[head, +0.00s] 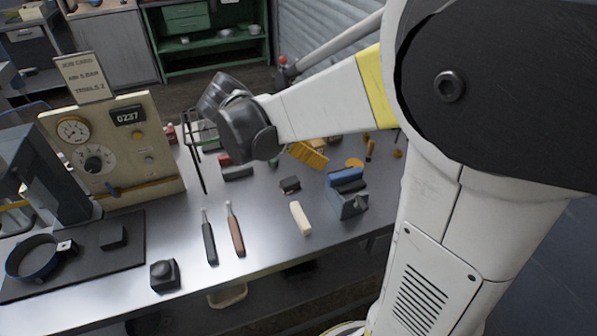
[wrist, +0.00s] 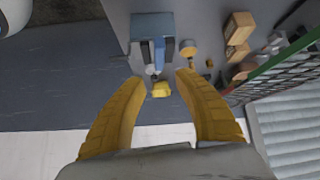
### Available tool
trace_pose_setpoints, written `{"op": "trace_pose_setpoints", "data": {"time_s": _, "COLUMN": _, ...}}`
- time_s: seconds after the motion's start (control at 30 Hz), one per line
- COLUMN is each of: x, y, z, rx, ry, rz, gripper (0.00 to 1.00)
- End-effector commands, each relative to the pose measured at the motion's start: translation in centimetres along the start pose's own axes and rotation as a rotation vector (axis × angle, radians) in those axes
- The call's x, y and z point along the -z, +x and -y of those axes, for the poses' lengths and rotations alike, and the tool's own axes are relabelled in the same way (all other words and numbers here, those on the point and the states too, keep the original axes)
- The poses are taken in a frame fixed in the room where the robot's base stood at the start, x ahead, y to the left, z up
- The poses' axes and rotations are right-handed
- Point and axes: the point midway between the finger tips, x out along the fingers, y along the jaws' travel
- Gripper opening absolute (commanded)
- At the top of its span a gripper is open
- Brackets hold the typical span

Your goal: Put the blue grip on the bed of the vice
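A bright blue piece (head: 346,177), which looks like the blue grip, lies along the top of the small blue-grey vice (head: 349,206) on the right part of the bench. In the wrist view the vice (wrist: 152,22) is at top centre, with a narrow blue piece (wrist: 160,52) at its lower side. Whether that piece rests on the vice bed or belongs to the vice, I cannot tell. My gripper (wrist: 162,77) has its yellow fingers spread, with no blue piece between them.
A cream block (head: 300,218), a small black block (head: 290,185) and two handled tools (head: 236,230) lie left of the vice. A gauge panel (head: 110,150) stands further left. A small yellow piece (wrist: 161,90) shows between my fingers, apparently below them. Wooden blocks (wrist: 238,28) lie right of the vice.

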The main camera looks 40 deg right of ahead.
Motion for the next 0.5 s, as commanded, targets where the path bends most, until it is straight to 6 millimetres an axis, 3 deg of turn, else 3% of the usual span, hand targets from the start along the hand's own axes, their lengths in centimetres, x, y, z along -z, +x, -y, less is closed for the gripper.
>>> {"op": "trace_pose_setpoints", "data": {"time_s": 0.23, "x": -4.6, "y": -3.6, "z": -4.3, "rx": 0.396, "ry": -0.647, "rz": 0.221, "gripper": 0.37}}
{"op": "trace_pose_setpoints", "data": {"time_s": 0.4, "x": -8.6, "y": -7.0, "z": -6.9, "rx": 0.767, "ry": -1.021, "rz": 0.208, "gripper": 0.37}}
{"op": "trace_pose_setpoints", "data": {"time_s": 0.5, "x": -10.2, "y": -8.5, "z": -8.0, "rx": 0.934, "ry": -1.149, "rz": 0.149, "gripper": 0.37}}
